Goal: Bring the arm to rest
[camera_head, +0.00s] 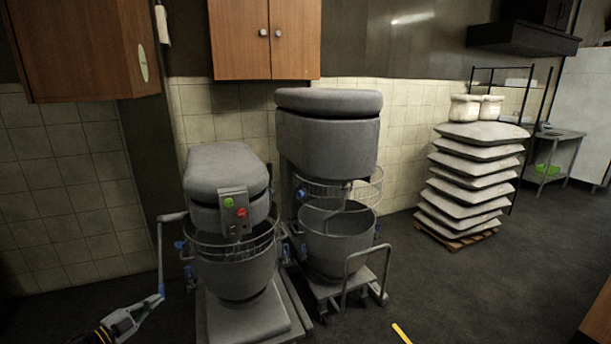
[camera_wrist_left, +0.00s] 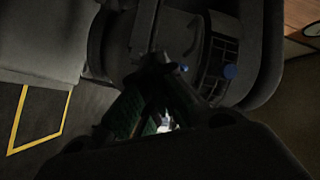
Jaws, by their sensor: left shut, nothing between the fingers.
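My left gripper (camera_head: 146,306) is at the bottom left of the head view, with its arm coming in from the lower left corner. It is shut and empty. Its tip is close to the lower end of a thin grey lever (camera_head: 159,255) on the left side of the smaller mixer; I cannot tell whether they touch. My right gripper is not in view.
The smaller grey mixer (camera_head: 228,175), with green and red buttons, stands beside a taller mixer (camera_head: 328,140). Wooden cabinets (camera_head: 265,40) hang above. Stacked sacks (camera_head: 470,178) stand on a pallet at the right. The dark floor (camera_head: 450,290) is mostly clear there, with a short yellow strip (camera_head: 401,333).

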